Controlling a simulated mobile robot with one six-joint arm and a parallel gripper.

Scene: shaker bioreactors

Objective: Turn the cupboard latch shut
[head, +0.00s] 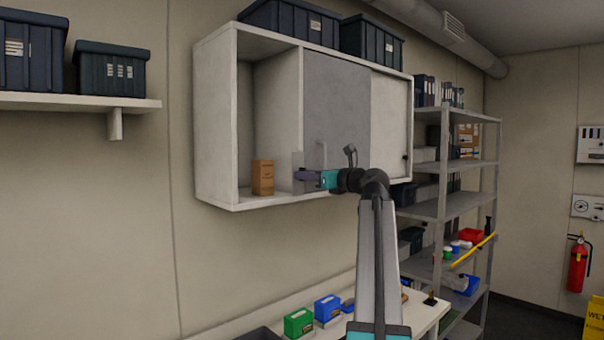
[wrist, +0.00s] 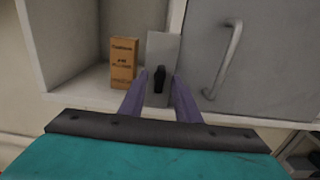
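A grey plate at the door's left edge (head: 298,160) carries the black latch (wrist: 159,80), which looks roughly upright in the wrist view. The plate also shows in the wrist view (wrist: 162,48). My gripper (head: 300,175) is at the plate. In the wrist view my gripper's (wrist: 161,76) two purple fingers are apart, one on each side of the latch. I cannot tell whether they touch it. In the head view the gripper hides the latch.
A small brown carton (head: 263,177) stands in the open section, close left of the fingers; it also shows in the wrist view (wrist: 124,62). The door handle (wrist: 222,62) is close on the right. A metal shelf rack (head: 445,205) stands further right.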

